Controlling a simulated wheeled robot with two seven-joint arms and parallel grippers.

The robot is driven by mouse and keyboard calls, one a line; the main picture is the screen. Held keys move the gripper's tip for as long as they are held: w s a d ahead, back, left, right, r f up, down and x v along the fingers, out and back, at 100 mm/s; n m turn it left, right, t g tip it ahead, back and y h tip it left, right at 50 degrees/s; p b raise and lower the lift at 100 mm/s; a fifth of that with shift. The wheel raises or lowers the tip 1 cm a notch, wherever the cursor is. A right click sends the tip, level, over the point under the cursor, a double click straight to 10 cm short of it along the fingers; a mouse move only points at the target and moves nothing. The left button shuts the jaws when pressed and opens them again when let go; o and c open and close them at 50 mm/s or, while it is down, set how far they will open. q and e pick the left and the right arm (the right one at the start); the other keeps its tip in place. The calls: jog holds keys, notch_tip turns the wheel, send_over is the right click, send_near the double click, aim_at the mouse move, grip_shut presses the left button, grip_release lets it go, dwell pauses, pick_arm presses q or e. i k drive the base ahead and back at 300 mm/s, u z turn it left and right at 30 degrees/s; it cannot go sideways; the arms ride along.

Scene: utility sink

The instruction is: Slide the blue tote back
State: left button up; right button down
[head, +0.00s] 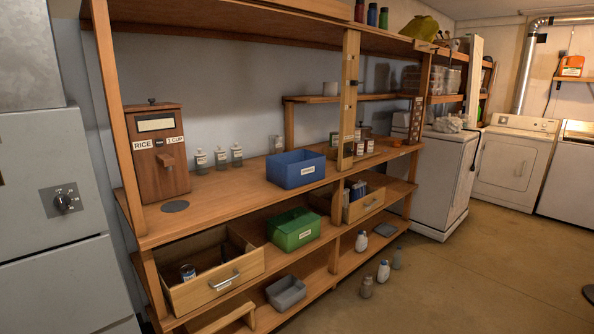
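The blue tote (296,170) is an open-topped box with a small white label on its front. It sits on the wooden workbench top (228,192), near the front edge, left of the upright post. Its inside looks empty, though its floor is only partly visible. Neither of my grippers is in the head view, and nothing touches the tote from my side.
A green bin (293,229) is on the shelf below, near a pulled-out drawer (214,280). Several bottles (220,158) stand behind and left of the tote. A post (348,100) rises to its right. Small bottles (383,270) stand on the floor.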

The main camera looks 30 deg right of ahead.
aim_at(288, 170)
jog(key=i, duration=0.2)
jog(key=z, duration=2.15)
jog(key=i, duration=2.35)
jog(key=u, duration=3.15)
